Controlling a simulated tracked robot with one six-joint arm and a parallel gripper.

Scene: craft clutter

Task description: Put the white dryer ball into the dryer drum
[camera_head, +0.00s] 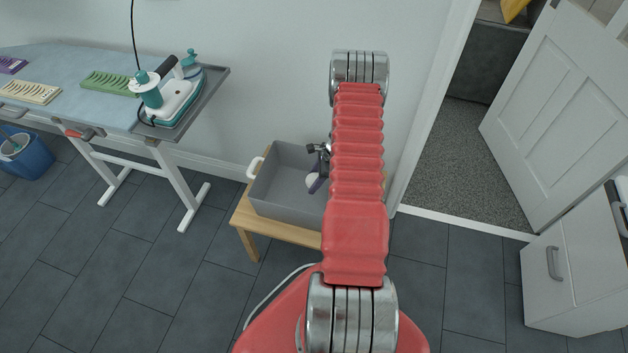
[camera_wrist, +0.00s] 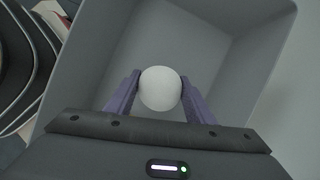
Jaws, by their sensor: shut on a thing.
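The white dryer ball (camera_wrist: 160,88) is between the two purple fingers of my gripper (camera_wrist: 160,95) in the wrist view. The fingers are shut on it from both sides. My gripper (camera_head: 316,184) is over the grey bin (camera_head: 285,205). I cannot tell whether the ball is clear of the bin's floor. No dryer drum can be made out in either view.
The bin stands on a low wooden stand (camera_head: 245,215) against the wall. An ironing board (camera_head: 60,65) with an iron (camera_head: 178,95) is at the left, above a blue bucket (camera_head: 30,158). An open white door (camera_head: 555,110) and white cabinet (camera_head: 575,275) are at the right. Tiled floor lies clear between.

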